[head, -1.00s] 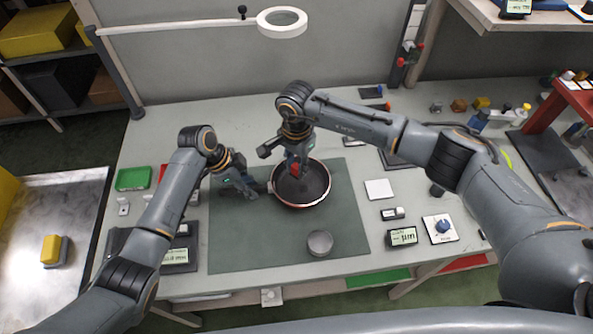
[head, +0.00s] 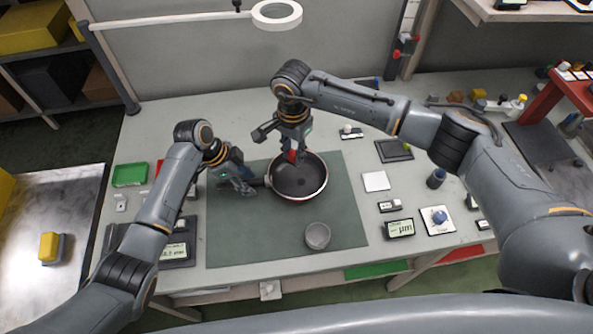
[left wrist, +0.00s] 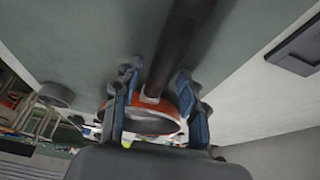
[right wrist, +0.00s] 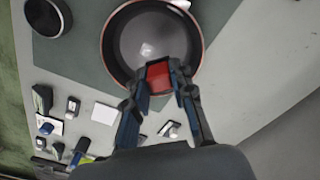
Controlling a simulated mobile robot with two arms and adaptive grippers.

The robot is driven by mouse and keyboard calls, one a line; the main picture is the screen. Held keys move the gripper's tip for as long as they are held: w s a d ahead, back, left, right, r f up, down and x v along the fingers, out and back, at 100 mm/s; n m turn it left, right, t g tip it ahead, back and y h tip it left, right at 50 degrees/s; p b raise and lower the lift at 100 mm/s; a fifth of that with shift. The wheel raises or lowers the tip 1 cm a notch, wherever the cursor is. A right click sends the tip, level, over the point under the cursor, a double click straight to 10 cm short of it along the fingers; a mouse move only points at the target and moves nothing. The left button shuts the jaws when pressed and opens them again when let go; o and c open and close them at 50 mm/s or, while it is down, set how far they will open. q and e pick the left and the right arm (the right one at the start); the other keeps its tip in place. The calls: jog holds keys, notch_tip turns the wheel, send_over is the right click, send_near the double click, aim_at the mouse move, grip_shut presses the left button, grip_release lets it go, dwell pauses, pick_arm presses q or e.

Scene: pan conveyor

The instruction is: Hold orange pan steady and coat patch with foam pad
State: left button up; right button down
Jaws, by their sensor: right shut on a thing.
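The orange pan (head: 303,190) rests on the green mat, its dark inside facing up. Its orange outside shows in the left wrist view (left wrist: 172,100). A paler grey round patch (right wrist: 143,40) shows on its floor in the right wrist view. My left gripper (head: 245,181) is at the pan's dark handle (left wrist: 183,45); its fingers stand apart on either side of the handle, with gaps visible. Contact between the pad's underside and the pan is hidden.
A small grey round cup (head: 317,236) stands on the green mat (head: 260,245) in front of the pan. A white square (head: 375,181), a display (head: 399,228) and a blue-knobbed box (head: 439,218) lie right of the mat. A ring lamp (head: 276,14) hangs behind.

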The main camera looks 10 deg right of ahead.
pick_arm(q)
jog(key=shift+r, duration=0.1)
jog(key=v, duration=1.1)
jog(key=shift+a+r, duration=0.15)
jog(key=shift+r, duration=0.25)
jog(key=shift+f, duration=0.1)
pick_arm(e)
jog(key=shift+s+f, duration=0.1)
